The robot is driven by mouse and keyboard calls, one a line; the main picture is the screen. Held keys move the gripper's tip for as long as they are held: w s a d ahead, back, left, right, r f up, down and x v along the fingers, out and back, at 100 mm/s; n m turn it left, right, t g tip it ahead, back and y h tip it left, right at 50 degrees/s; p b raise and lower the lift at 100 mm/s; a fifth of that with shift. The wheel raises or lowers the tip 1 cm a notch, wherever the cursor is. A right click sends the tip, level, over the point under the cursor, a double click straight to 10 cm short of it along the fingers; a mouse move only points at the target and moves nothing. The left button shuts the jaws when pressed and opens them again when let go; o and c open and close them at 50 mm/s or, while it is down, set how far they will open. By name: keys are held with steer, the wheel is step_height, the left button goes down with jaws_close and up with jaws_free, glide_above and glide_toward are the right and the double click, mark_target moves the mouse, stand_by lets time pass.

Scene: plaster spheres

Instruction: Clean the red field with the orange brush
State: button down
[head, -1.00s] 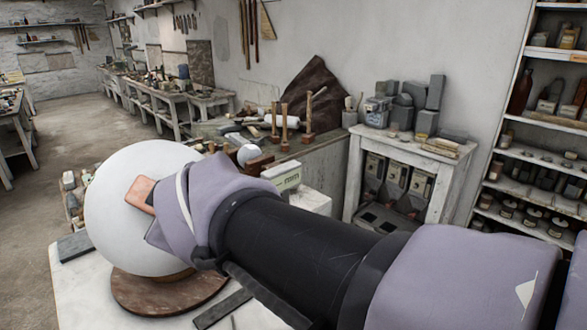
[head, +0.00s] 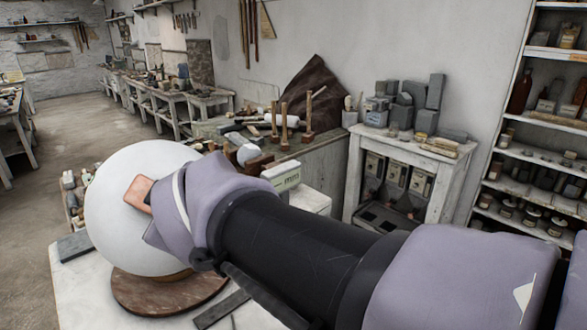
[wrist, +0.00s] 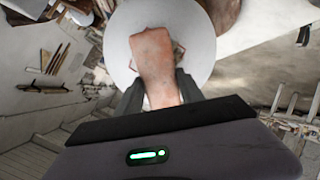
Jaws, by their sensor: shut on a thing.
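A large white plaster sphere (head: 110,230) sits on a round brown board (head: 135,296) on the white table. My gripper (wrist: 158,88) is shut on the orange brush (wrist: 150,58), one dark finger on each side of it. The brush also shows in the head view (head: 137,194), in front of the sphere's right part. In the wrist view the brush lies over the sphere (wrist: 200,50), and a small brownish patch (wrist: 178,50) shows at its right edge. I cannot tell whether this patch is the red field; no clear red field shows. My wrist hides the sphere's right side in the head view.
A dark flat block (head: 74,246) lies on the table left of the sphere, and a dark bar (head: 221,309) lies right of the board.

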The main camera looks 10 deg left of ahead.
steer(key=shift+s+a+r, duration=0.2)
steer(key=shift+a+r, duration=0.4)
steer(key=shift+a, duration=0.2)
steer(key=shift+w+d+f, duration=0.15)
steer(key=shift+d+f, duration=0.2)
steer(key=shift+d, duration=0.15)
steer(key=shift+w+d+f, duration=0.1)
steer(key=shift+d+f, duration=0.2)
steer(key=shift+d, duration=0.2)
steer(key=shift+w+d+f+p, duration=0.3)
steer(key=shift+d+f+p, duration=0.15)
steer(key=shift+d+f, duration=0.25)
steer(key=shift+s+a+r+b, duration=0.2)
steer(key=shift+a+r+b, duration=0.15)
steer(key=shift+a, duration=0.15)
steer(key=shift+s+a+r+b, duration=0.15)
steer(key=shift+s+a+r, duration=0.05)
steer(key=shift+a+r, duration=0.4)
steer(key=shift+s+a+r+b, duration=0.15)
steer(key=shift+a+r, duration=0.3)
steer(key=shift+a, duration=0.15)
steer(key=shift+d, duration=0.1)
